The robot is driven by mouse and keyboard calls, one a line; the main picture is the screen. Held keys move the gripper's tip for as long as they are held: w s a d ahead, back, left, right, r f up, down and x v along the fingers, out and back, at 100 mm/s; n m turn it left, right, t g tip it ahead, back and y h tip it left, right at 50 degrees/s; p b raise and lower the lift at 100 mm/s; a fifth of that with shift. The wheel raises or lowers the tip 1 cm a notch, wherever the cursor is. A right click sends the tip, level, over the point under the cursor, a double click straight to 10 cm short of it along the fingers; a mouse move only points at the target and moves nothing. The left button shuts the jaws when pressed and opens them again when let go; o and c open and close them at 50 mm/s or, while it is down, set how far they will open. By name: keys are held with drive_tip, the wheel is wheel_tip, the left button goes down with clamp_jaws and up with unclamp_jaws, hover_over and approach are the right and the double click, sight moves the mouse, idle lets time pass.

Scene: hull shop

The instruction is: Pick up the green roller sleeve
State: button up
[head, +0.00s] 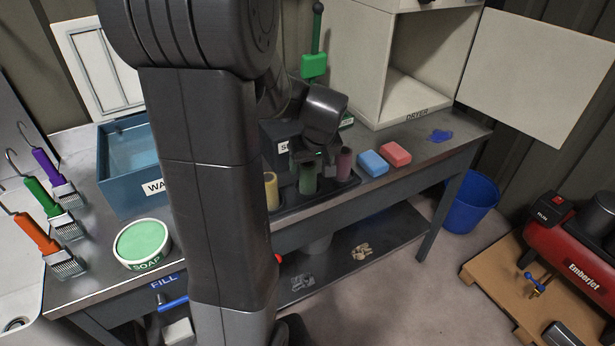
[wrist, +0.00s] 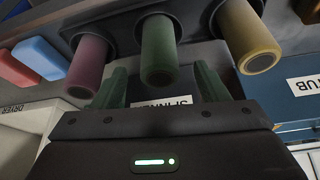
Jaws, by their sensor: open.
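The green roller sleeve (head: 308,179) stands upright in a dark tray, between a yellow sleeve (head: 271,191) and a maroon sleeve (head: 344,163). In the wrist view the green sleeve (wrist: 158,48) shows at the top middle, with the maroon sleeve (wrist: 88,62) left of it and the yellow sleeve (wrist: 250,40) right of it. My gripper (wrist: 160,76) is open and empty, its two green fingers on either side of the green sleeve's end in the picture. I cannot tell if they touch it. In the head view my arm hides much of the gripper.
A blue sponge (head: 372,163) and a red sponge (head: 396,153) lie right of the sleeves. The dryer cabinet (head: 362,75) stands behind them, its door (head: 535,75) open. The blue tub (head: 135,190), soap (head: 142,242) and several brushes (head: 48,205) are at left.

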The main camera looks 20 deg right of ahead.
sight(308, 178)
drive_tip(key=shift+w+p+x, duration=0.2)
drive_tip(key=shift+p+x, duration=0.5)
drive_tip(key=shift+x, duration=1.95)
drive_tip(key=shift+r, duration=0.1)
drive_tip(key=c, duration=1.1)
